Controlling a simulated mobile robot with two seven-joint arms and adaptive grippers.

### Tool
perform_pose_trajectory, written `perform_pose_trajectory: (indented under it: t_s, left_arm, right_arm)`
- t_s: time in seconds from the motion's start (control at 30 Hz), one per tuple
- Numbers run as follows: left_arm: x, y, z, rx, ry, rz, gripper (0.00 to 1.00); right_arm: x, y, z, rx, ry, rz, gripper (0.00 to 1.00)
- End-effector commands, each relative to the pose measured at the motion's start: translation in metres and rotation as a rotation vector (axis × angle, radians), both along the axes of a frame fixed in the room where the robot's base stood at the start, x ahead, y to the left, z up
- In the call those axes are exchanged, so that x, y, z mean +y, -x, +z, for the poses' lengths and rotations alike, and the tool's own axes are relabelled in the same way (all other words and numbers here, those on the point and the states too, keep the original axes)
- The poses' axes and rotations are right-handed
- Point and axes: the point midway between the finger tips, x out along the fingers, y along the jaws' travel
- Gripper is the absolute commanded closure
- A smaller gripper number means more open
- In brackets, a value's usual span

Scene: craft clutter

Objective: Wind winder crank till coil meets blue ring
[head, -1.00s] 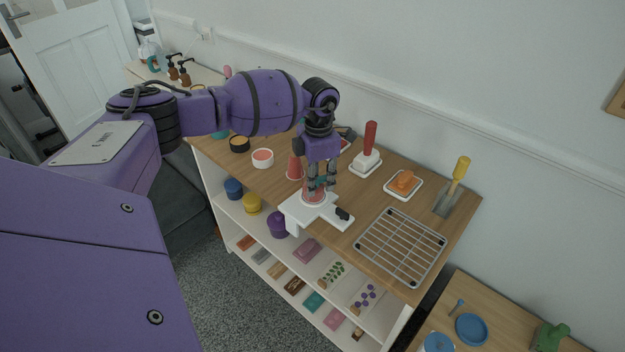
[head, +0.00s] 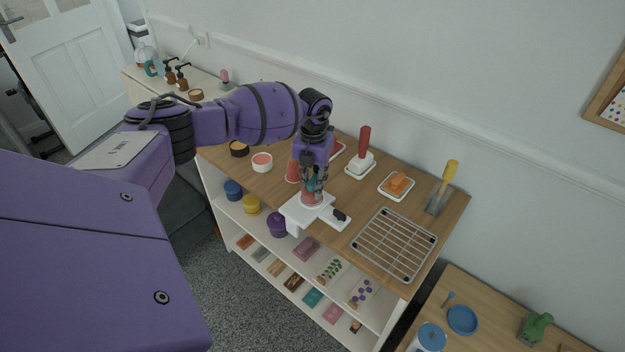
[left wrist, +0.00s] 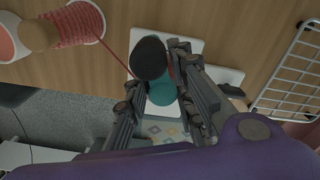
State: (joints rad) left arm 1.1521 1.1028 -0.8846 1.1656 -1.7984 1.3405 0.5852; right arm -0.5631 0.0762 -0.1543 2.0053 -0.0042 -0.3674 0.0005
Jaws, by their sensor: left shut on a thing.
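The winder has a white base (head: 308,213) at the front edge of the wooden top, with a pinkish-red coil (head: 312,199) on its upright. My left gripper (head: 313,184) points down just above the coil. In the left wrist view its fingers (left wrist: 160,95) are shut around the crank, whose dark round knob (left wrist: 150,58) shows between them. A teal cylindrical part (left wrist: 163,94) shows under the knob. A red thread runs from the red spool (left wrist: 76,24) to the winder. I cannot make out the blue ring, nor its gap to the coil. My right gripper is not in view.
A wire rack (head: 394,244) lies right of the winder. A red-handled tool (head: 364,143), an orange block (head: 397,182) on a white dish and a yellow-handled trowel (head: 445,185) stand behind. A pink-filled cup (head: 262,162) is at left. Shelves lie below the top.

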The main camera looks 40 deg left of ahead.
Motion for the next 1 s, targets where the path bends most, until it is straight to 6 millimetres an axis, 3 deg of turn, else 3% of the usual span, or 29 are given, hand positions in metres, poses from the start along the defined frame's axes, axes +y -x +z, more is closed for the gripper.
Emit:
perform_pose_trajectory:
  t_s: [0.77,0.8,0.9,1.0]
  left_arm:
    - [0.0002,-0.0017,0.0024,-0.006,0.001,0.098,1.0]
    - [0.0003,-0.0018,0.0025,-0.006,0.001,0.098,0.72]
    - [0.0003,-0.0014,0.002,-0.005,0.001,0.097,0.62]
    - [0.0005,-0.001,0.0014,-0.003,0.001,0.097,0.62]
  right_arm:
    - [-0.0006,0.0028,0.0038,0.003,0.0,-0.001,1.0]
    - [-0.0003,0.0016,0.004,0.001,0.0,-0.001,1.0]
    - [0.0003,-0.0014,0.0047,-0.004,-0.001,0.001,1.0]
    - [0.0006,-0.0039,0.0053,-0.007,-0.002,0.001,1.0]
